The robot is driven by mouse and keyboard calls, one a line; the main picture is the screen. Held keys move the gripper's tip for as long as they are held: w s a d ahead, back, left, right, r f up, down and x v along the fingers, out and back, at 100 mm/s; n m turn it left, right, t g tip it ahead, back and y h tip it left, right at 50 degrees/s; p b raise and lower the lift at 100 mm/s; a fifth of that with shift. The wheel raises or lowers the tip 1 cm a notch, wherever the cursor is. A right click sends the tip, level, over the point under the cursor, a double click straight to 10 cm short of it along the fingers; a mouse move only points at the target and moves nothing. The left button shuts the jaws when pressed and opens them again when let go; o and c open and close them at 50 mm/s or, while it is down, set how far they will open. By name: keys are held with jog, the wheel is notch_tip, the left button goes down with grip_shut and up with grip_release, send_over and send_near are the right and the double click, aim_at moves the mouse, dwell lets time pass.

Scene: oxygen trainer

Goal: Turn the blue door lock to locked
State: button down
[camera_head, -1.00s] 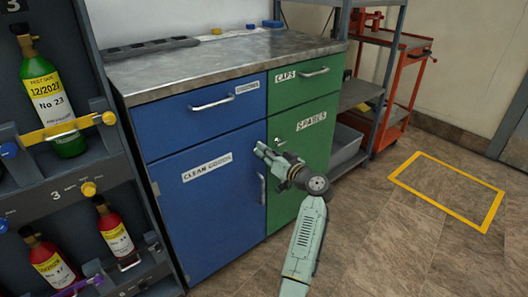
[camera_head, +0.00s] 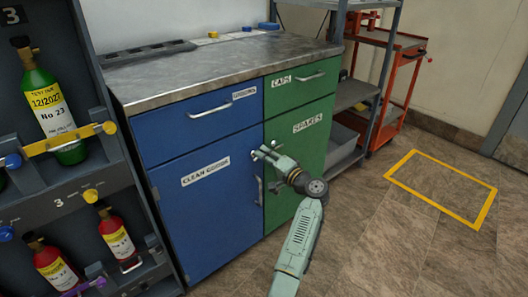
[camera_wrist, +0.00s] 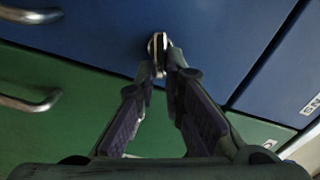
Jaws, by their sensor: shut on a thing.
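The blue cabinet door (camera_head: 205,225), labelled "CLEAN GOODS", is closed in the head view. My gripper (camera_head: 259,153) reaches to its upper right edge and hides the lock there. In the wrist view, the small silver lock piece (camera_wrist: 157,44) stands out from the blue door (camera_wrist: 95,28). My gripper (camera_wrist: 160,68) has its fingertips closed at this piece, one on each side. The fingers are slanted inward to the tips. The exact turn of the lock is hard to read.
The blue door's handle (camera_head: 259,190) is just below my gripper. Bottle racks stand at left. The floor at right is clear.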

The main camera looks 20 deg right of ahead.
jog(key=shift+f+m+p, duration=0.15)
jog(key=shift+m+p, duration=0.35)
jog(key=shift+m, duration=0.45)
jog(key=shift+f+m+p, duration=0.1)
jog(key=shift+m+p, duration=0.35)
jog(key=shift+m, duration=0.5)
jog(key=shift+f, duration=0.1)
jog(key=c, duration=1.7)
grip_release()
jog(key=shift+d, duration=0.1)
jog(key=v, duration=1.2)
